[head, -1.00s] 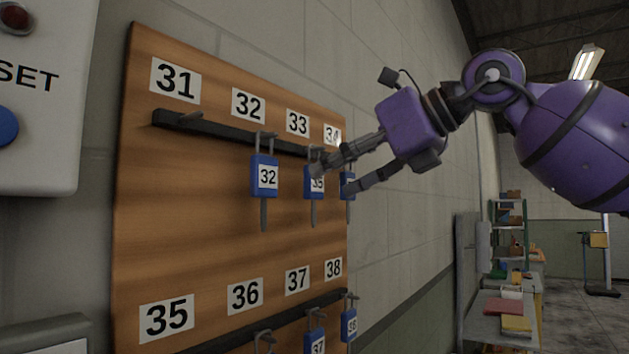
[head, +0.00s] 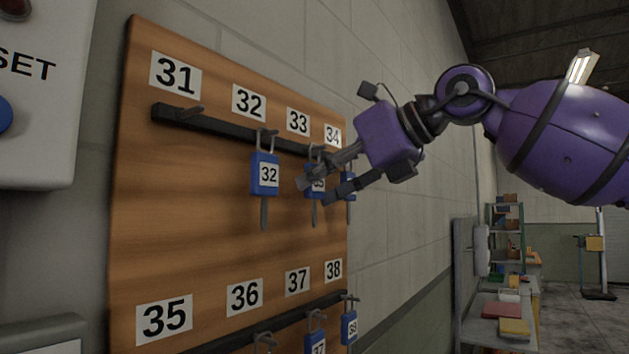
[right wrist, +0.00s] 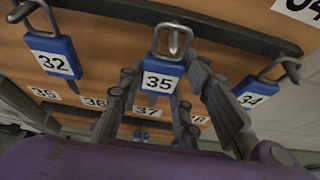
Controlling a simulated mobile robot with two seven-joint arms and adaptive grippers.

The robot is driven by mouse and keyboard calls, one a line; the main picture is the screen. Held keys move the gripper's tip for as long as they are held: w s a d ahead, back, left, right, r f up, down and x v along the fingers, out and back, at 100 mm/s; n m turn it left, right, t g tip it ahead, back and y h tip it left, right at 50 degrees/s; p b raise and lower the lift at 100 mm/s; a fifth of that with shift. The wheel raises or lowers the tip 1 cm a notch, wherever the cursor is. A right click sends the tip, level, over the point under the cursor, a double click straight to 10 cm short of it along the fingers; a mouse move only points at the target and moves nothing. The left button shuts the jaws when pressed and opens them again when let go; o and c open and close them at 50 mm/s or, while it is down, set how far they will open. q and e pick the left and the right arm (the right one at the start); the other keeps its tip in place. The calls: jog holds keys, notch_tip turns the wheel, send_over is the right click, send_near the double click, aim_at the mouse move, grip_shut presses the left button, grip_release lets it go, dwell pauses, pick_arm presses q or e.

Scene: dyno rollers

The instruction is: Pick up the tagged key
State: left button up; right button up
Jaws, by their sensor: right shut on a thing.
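In the head view this blue tag (head: 314,194) is partly hidden by my fingers. My right gripper (head: 318,189) is shut on the tag, one finger on each side, as the right wrist view (right wrist: 165,108) also shows. A blue tagged key marked 32 (head: 266,173) hangs to its left, also seen in the right wrist view (right wrist: 52,54). A key tagged 34 (right wrist: 255,91) hangs to its right. My left gripper is not in view.
The wooden key board (head: 200,240) is on the wall. The hook under label 31 (head: 176,75) is empty. A lower rail (head: 240,330) holds more tagged keys. A grey control box (head: 40,100) stands at the left. A bench with bins (head: 500,310) is far right.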

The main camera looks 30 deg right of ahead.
aim_at(318, 185)
jog(key=shift+w+r, duration=0.1)
jog(key=v, duration=0.2)
jog(key=f+v, duration=0.1)
jog(key=v, duration=0.1)
pick_arm(q)
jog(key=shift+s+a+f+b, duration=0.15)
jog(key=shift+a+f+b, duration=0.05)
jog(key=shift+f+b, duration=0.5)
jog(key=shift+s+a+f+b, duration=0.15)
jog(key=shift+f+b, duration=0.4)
jog(key=shift+b, duration=0.1)
pick_arm(e)
jog(key=shift+s+d, duration=0.95)
jog(key=shift+s, duration=1.3)
jog(key=shift+s+d, duration=0.95)
jog(key=shift+s, duration=1.3)
jog(key=shift+s+d, duration=0.9)
jog(key=shift+s, duration=1.35)
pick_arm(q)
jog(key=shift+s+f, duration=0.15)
pick_arm(e)
jog(key=shift+w+f, duration=0.1)
